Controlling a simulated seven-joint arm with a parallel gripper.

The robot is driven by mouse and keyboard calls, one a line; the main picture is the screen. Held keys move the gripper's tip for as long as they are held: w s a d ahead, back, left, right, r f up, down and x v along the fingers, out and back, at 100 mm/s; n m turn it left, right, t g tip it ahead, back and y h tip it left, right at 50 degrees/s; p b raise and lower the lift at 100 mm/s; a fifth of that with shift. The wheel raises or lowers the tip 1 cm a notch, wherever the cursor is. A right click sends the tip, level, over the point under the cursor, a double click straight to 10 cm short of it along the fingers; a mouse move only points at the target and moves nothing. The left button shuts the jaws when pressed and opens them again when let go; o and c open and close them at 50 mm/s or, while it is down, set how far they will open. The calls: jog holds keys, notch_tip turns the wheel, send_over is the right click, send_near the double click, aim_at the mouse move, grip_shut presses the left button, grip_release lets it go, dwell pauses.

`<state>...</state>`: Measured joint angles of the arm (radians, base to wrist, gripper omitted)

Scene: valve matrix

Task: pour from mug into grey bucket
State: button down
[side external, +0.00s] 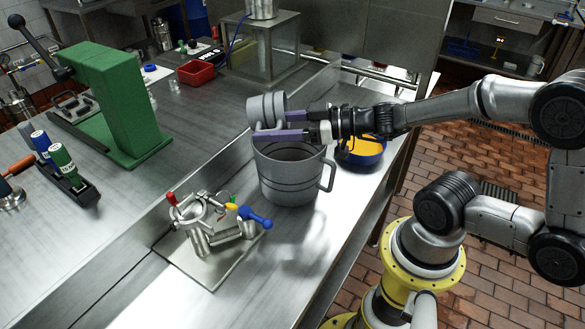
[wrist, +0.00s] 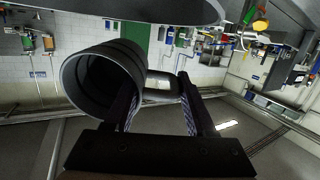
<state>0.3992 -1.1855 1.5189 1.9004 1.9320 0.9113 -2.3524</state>
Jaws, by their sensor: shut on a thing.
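The small grey mug (side external: 265,107) is held above the left part of the grey bucket's mouth, tipped over onto its side. My gripper (side external: 277,125) is shut on it, with its purple fingers reaching in from the right. In the wrist view the mug (wrist: 105,77) shows its dark open mouth, and its handle lies between the fingers of my gripper (wrist: 158,85). No contents or stream can be made out. The grey bucket (side external: 288,180) stands upright on the metal bench with its handle to the right. Its inside is dark and partly hidden by my gripper.
A blue bowl with orange contents (side external: 362,152) stands right of the bucket. A valve assembly on a plate (side external: 213,225) stands front left of it. A green press (side external: 120,105) and a red bin (side external: 195,72) are farther left.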

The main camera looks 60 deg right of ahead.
aim_at(266, 110)
jog(key=shift+h, duration=0.3)
dwell(0.4)
jog(key=g+h, duration=0.2)
jog(key=shift+s+d+m+g, duration=0.15)
jog(key=shift+s+m+g, duration=0.1)
jog(key=shift+m+g, duration=0.05)
jog(key=r, duration=0.1)
jog(key=w+r+g, duration=0.1)
jog(key=r, duration=0.1)
jog(key=shift+w+r+g, duration=0.15)
jog(key=shift+w+g, duration=0.05)
jog(key=shift+g, duration=0.1)
jog(key=shift+a+n+g, duration=0.4)
jog(key=shift+a+g, duration=0.05)
jog(key=shift+g, duration=0.25)
